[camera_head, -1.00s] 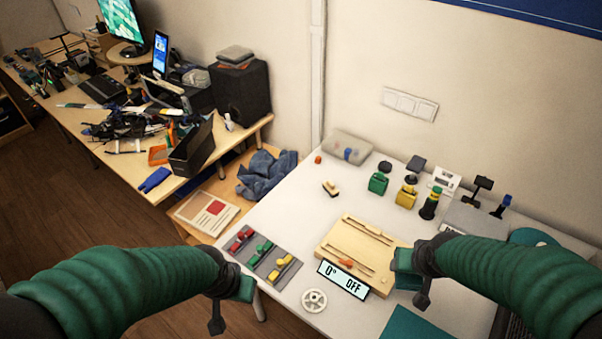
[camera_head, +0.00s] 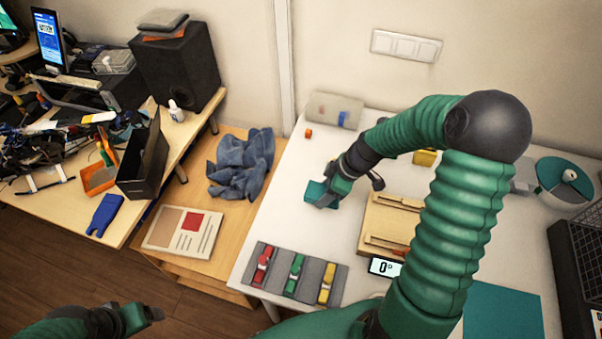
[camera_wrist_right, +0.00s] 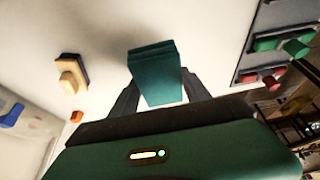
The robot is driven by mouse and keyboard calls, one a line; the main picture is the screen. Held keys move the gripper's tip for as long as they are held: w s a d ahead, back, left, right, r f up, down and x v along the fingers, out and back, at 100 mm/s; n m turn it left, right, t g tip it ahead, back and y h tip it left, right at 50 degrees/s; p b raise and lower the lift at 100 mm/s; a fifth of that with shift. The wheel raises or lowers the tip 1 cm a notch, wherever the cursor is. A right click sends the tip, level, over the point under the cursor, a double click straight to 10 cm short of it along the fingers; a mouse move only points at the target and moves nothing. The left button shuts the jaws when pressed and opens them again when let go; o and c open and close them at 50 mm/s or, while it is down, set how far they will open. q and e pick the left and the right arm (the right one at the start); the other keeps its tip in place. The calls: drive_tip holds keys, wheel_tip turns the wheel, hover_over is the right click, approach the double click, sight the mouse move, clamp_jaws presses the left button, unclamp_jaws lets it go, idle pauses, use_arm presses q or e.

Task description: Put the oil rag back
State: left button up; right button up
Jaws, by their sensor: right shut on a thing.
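My right gripper (camera_wrist_right: 160,92) is shut on a teal folded piece (camera_wrist_right: 154,72) that looks like a folded cloth, probably the oil rag. In the head view this teal piece (camera_head: 319,194) is at the fingertips above the white table's left part; I cannot tell whether it touches the table. A crumpled blue cloth (camera_head: 241,165) lies on the wooden bench to the left, apart from my gripper. My left gripper (camera_head: 148,313) is low at the left; whether it is open is unclear.
The grey tray (camera_head: 282,289) with coloured parts is at the white table's front left. A wooden fixture (camera_head: 381,230) stands right of my right gripper. A tan block (camera_wrist_right: 70,74) and an orange piece (camera_wrist_right: 77,116) lie near it. A grey bag-like item (camera_head: 334,108) is behind.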

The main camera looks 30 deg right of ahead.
sight(311, 181)
drive_tip(key=w, duration=0.2)
drive_tip(key=w+a, duration=0.1)
drive_tip(key=w, duration=0.2)
drive_tip(key=shift+r, duration=0.2)
drive_tip(key=w, duration=0.3)
drive_tip(key=w+p, duration=0.1)
drive_tip(key=w, duration=0.1)
drive_tip(key=shift+w+d+f, duration=0.2)
drive_tip(key=shift+w+f, duration=0.15)
drive_tip(key=w, duration=0.1)
drive_tip(key=w+d, duration=0.2)
drive_tip(key=shift+w+d+f, duration=0.2)
drive_tip(key=shift+w+f, duration=0.2)
wheel_tip(311, 181, down, 3)
drive_tip(key=shift+a+f, duration=0.1)
drive_tip(key=shift+f, duration=0.1)
drive_tip(key=shift+w+a, duration=0.15)
drive_tip(key=shift+a, duration=0.2)
drive_tip(key=o, duration=1.2)
drive_tip(key=shift+d, duration=0.4)
use_arm(q)
drive_tip(key=shift+a+r, duration=0.5)
drive_tip(key=shift+r, duration=0.15)
